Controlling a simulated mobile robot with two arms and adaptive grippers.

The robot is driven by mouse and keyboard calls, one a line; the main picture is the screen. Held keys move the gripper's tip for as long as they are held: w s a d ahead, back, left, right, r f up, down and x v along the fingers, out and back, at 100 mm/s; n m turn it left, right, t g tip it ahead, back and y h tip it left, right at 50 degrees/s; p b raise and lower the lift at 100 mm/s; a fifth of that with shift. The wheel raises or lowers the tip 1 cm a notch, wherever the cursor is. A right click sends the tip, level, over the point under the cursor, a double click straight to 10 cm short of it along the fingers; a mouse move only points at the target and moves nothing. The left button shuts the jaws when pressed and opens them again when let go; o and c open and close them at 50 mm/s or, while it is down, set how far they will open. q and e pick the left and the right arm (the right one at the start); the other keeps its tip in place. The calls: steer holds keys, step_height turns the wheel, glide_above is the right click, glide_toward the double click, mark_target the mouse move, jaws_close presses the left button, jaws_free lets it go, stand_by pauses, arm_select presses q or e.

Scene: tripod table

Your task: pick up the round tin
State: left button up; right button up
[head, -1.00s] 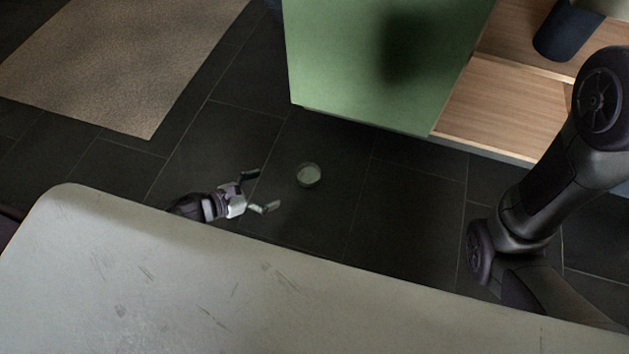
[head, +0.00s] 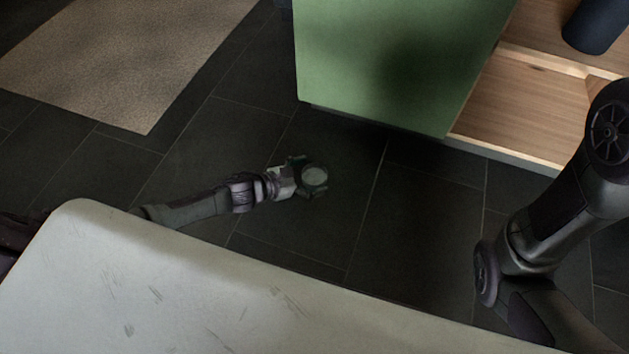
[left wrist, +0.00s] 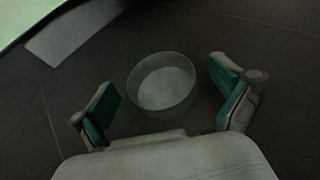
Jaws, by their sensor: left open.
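The round tin (head: 315,175) is a small, pale, shallow round piece on the dark tiled floor, in front of the green cabinet. My left gripper (head: 310,177) is open at the tin, with its fingers on either side of it. In the left wrist view the round tin (left wrist: 163,84) sits between the two green-padded fingers of the left gripper (left wrist: 168,100), with a gap visible on each side. My right arm shows at the right of the head view, but its gripper is not seen.
A pale table top (head: 150,285) fills the lower part of the head view, its edge close to my left arm. A green cabinet (head: 385,65) with wooden shelves (head: 520,110) stands behind the tin. A beige rug (head: 125,60) lies at the upper left.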

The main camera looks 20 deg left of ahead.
arm_select(q)
steer(key=shift+w+d+f, duration=0.15)
steer(key=shift+w+d, duration=0.1)
steer(key=shift+w, duration=0.05)
steer(key=shift+c, duration=0.3)
steer(key=c, duration=1.2)
steer(key=shift+o, duration=0.2)
